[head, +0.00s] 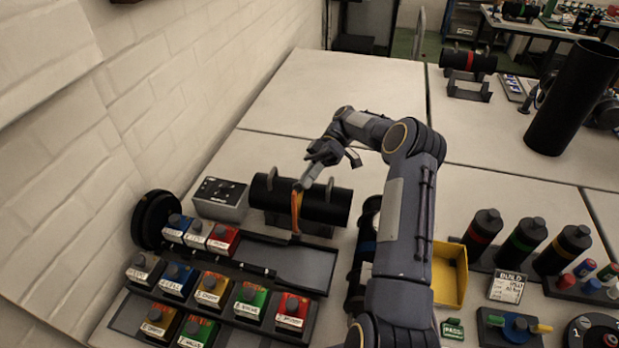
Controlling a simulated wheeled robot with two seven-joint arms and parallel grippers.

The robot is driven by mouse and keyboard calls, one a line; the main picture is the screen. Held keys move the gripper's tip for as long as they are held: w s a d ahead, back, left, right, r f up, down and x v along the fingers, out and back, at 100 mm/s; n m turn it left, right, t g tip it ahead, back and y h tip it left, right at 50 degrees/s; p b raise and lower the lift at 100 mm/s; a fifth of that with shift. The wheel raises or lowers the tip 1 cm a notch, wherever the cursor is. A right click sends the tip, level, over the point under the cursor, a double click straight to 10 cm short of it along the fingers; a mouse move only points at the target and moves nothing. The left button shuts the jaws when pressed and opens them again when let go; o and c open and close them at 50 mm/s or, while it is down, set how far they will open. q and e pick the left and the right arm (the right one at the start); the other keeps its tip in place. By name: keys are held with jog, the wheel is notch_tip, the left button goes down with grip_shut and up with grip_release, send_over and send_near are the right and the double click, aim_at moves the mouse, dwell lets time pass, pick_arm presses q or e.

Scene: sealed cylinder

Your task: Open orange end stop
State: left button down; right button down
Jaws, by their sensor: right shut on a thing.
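The orange end stop (296,211) is a narrow curved strip standing upright across the front of a black cylinder (335,207). The cylinder lies on its side in a dark cradle at the back left of the table. My right gripper (304,183) reaches over the cylinder from the right and is shut on the top of the orange end stop. The fingertips are small here and partly hide the contact. My left gripper is not in view.
A grey box (220,200) stands left of the cylinder. An empty dark tray (305,264) and racks of labelled coloured boxes (212,289) lie in front. A yellow bin (449,273) stands right of my arm. The white table behind the cylinder is clear.

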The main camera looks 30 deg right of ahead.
jog(key=shift+a+f, duration=0.2)
jog(key=shift+f, duration=0.95)
jog(key=c, duration=1.6)
grip_release()
jog(key=shift+c, duration=0.2)
jog(key=o, duration=0.4)
jog(key=shift+w, duration=0.35)
jog(key=shift+a+r, duration=0.1)
jog(key=shift+r, duration=0.1)
